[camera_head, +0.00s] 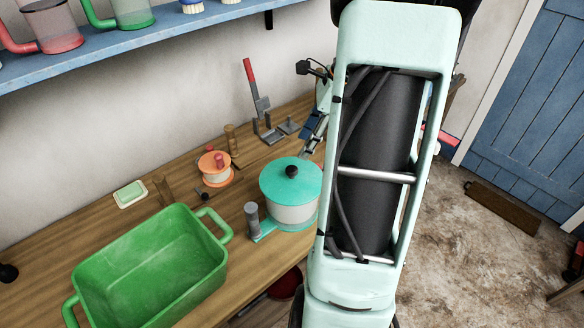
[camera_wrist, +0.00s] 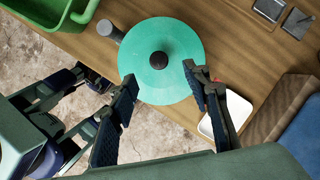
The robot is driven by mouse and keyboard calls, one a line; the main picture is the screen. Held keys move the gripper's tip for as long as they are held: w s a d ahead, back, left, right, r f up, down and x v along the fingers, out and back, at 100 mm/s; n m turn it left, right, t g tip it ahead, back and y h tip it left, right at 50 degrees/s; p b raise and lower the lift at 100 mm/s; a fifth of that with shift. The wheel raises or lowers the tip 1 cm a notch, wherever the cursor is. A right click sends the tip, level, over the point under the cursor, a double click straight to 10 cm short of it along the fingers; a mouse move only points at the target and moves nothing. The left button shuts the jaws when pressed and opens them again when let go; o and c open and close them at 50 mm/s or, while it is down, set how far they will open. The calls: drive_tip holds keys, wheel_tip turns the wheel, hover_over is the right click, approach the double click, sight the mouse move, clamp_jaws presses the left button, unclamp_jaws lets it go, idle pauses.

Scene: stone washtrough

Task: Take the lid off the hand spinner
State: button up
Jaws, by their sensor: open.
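The hand spinner (camera_head: 292,214) stands upright on the wooden worktop, with a pale body and a grey side handle (camera_head: 252,216). Its round teal lid (camera_head: 274,181) is on top and has a black knob (camera_head: 291,171) at the centre. In the wrist view the lid (camera_wrist: 182,42) and knob (camera_wrist: 158,60) show from above. My gripper (camera_wrist: 160,75) is open, its two fingers apart on either side of the near part of the lid, with nothing between them in grip. In the head view my arm hides most of the gripper (camera_head: 312,130).
A green basin (camera_head: 150,262) stands left of the spinner. An orange-topped reel-like item (camera_head: 215,168), a soap dish (camera_head: 130,194) and a red-handled metal tool (camera_head: 258,105) are behind. In the wrist view a white tray (camera_wrist: 229,112) lies right of the lid.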

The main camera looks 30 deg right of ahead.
hover_over(292, 169)
drive_tip(key=s+d, duration=0.1)
wheel_tip(292, 169, down, 4)
drive_tip(key=shift+d+f, duration=0.15)
drive_tip(key=shift+s+p+x, duration=0.1)
drive_tip(key=shift+p+x, duration=0.05)
drive_tip(key=shift+x, duration=1.4)
drive_tip(key=shift+s+p+x, duration=0.15)
drive_tip(key=shift+x, duration=1.35)
drive_tip(key=shift+d+f, duration=0.1)
drive_tip(key=shift+d, duration=0.1)
drive_tip(key=shift+c, duration=0.3)
clamp_jaws()
